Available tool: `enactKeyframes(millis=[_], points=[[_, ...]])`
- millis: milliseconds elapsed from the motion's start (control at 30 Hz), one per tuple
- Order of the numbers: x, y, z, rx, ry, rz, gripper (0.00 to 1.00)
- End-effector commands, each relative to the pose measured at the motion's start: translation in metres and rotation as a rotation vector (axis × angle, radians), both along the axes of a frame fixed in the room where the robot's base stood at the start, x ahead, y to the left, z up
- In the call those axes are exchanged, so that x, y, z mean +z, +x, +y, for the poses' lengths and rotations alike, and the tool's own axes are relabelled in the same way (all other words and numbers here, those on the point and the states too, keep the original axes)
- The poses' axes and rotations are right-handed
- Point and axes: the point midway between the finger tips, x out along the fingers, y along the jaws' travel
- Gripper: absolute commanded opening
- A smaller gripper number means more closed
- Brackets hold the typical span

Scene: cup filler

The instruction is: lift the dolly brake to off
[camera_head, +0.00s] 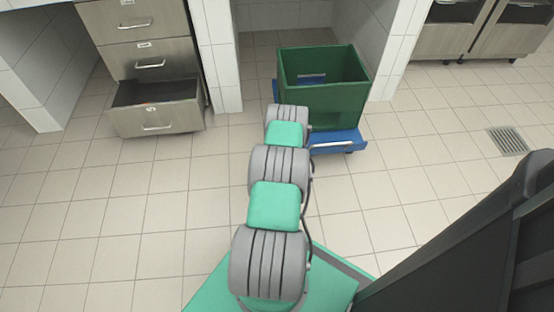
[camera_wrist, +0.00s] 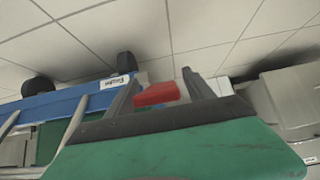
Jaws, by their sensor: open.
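The blue dolly (camera_head: 345,140) stands on the tiled floor in the head view and carries a green crate (camera_head: 325,100). In the wrist view the dolly's blue edge (camera_wrist: 70,103) runs across the left, with dark wheels beyond it. A red brake lever (camera_wrist: 157,94) shows between the two dark fingers of my gripper (camera_wrist: 161,76). The fingers are open and stand on either side of the red piece; I cannot tell whether they touch it. The lever's base is hidden behind my gripper. In the head view my arm hides the gripper and the brake.
A grey drawer cabinet (camera_head: 150,65) stands at the left, its bottom drawer pulled open. Tiled wall ends flank the dolly's bay. Steel cabinets (camera_head: 470,38) stand at the back right. A floor drain (camera_head: 507,141) lies at the right. The floor left of my arm is clear.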

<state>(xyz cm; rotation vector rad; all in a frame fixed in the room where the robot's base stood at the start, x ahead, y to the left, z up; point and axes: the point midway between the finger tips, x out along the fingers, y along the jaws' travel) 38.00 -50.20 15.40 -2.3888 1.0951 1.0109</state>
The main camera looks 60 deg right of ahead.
Motion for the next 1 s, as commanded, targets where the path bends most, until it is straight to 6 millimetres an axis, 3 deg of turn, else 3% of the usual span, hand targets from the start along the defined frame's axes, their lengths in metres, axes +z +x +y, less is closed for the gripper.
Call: enactKeyframes(millis=[167,433,900,1000], points=[[0.015,-0.007,0.007,-0.002,0.000,-0.001,0.62],[0.052,-0.031,0.035,-0.001,0.001,0.001,0.62],[0.056,-0.035,0.041,0.000,0.000,0.000,0.62],[0.070,-0.027,0.041,0.014,0.001,0.000,0.62]])
